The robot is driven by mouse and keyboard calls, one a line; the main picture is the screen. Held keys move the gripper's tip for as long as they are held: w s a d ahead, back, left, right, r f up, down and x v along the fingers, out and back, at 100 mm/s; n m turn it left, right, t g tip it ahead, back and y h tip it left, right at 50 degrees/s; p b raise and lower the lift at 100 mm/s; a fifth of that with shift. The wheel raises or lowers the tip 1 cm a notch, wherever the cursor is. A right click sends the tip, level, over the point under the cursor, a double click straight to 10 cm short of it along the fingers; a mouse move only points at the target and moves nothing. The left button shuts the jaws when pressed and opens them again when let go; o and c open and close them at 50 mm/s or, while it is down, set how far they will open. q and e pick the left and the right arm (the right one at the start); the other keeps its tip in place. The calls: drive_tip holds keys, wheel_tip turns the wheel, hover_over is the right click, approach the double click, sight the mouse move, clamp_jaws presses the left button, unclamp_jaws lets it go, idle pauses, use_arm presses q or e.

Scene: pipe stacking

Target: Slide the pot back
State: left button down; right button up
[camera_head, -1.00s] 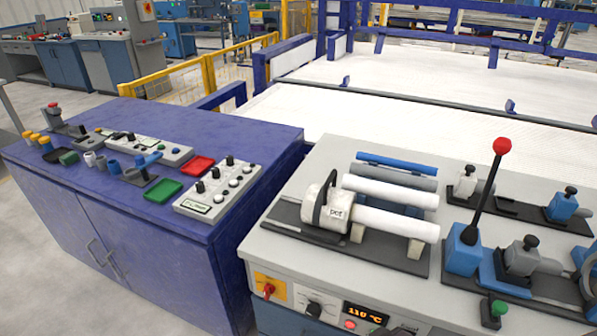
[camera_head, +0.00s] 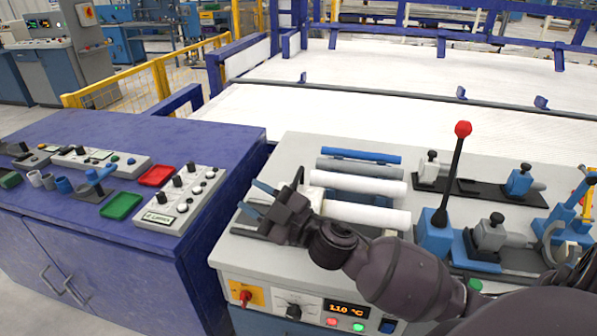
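The pot (camera_head: 314,197) is a white block at the left end of the white pipes on the grey machine top. Its body is mostly hidden behind my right gripper. My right gripper (camera_head: 257,199) reaches in from the lower right, over the pot. Its two blue-tipped fingers point left and stand apart, with nothing seen between them. I cannot tell whether it touches the pot. Two white pipes (camera_head: 358,184) lie to the pot's right, with a grey pipe (camera_head: 360,168) and a blue pipe (camera_head: 361,156) behind them. My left gripper is not in view.
A lever with a red knob (camera_head: 463,129) stands upright right of the pipes. Blue and grey clamps (camera_head: 492,236) sit farther right. A temperature display (camera_head: 347,311) is on the front. A blue cabinet (camera_head: 75,135) with control boxes and trays stands at left.

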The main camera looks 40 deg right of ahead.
drive_tip(key=w+a+r+n+g+y, duration=0.15)
drive_tip(key=a+n+g+y, duration=0.25)
drive_tip(key=n+g+y, duration=0.4)
drive_tip(key=n+g+h, duration=0.5)
drive_tip(key=g+h, duration=0.4)
drive_tip(key=h, duration=0.7)
approach(298, 175)
drive_tip(key=f, duration=0.5)
drive_tip(key=w+a+f+b, duration=0.1)
drive_tip(key=f, duration=0.2)
drive_tip(key=shift+f, duration=0.25)
drive_tip(key=shift+c, duration=0.5)
clamp_jaws()
